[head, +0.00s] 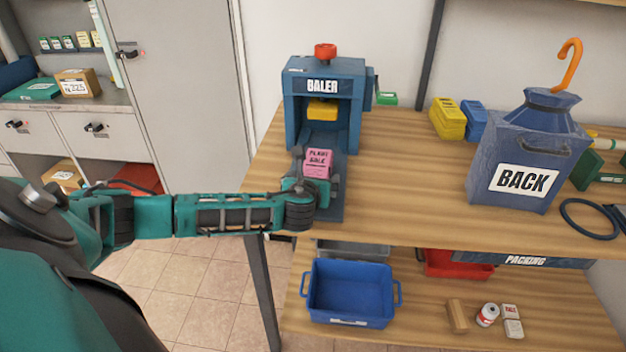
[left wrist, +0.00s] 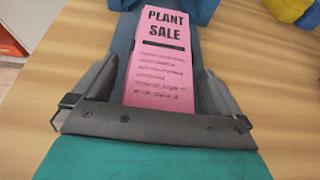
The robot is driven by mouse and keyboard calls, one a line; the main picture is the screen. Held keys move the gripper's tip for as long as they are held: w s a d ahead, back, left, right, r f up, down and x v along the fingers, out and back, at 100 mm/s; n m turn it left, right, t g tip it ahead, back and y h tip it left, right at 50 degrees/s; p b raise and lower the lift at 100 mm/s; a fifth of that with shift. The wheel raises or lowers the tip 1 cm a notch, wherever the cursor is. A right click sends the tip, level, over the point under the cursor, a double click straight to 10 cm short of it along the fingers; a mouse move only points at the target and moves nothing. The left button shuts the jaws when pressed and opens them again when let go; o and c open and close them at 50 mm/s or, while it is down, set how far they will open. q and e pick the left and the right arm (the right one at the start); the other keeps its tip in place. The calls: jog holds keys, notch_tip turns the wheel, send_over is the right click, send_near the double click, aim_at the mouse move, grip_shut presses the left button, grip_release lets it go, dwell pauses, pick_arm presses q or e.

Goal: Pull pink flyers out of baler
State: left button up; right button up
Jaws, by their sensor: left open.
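The blue baler (head: 326,100) stands on the wooden table, with a red knob on top and a yellow block (head: 322,110) inside its frame. The pink flyers (head: 318,163), marked PLANT SALE, lie on the baler's blue tray in front of the frame. In the left wrist view the pink flyers (left wrist: 160,60) lie lengthwise between my fingers. My left gripper (head: 318,172) is open, with one finger on each side of the flyers. I cannot tell whether the fingers touch them. My right gripper is not in view.
A blue sack-like container marked BACK (head: 520,155) stands on the table at right, near yellow (head: 448,118) and blue boxes. A blue bin (head: 350,290) sits on the lower shelf, with a can (head: 487,314) and small boxes to its right. The table between baler and container is clear.

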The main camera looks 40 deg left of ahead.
pick_arm(q)
jog(key=v, duration=1.3)
jog(key=shift+d+f, duration=0.1)
dwell(0.3)
jog(key=s+d+f+n+g+h, duration=0.25)
jog(key=d+f+n+h, duration=0.35)
jog(key=d+f+n, duration=0.45)
jog(key=s+d+f+n+h, duration=0.1)
jog(key=s+d+f+n, duration=0.2)
jog(key=n, duration=0.4)
jog(key=s+d+f+n+t+h, duration=0.1)
jog(key=s+d+f+n, duration=0.2)
jog(key=s+n, duration=0.2)
jog(key=n, duration=0.3)
jog(key=shift+s+f+h, duration=0.3)
jog(key=shift+s+f+n+t, duration=0.15)
jog(key=shift+s+n+t, duration=0.15)
jog(key=shift+n, duration=0.85)
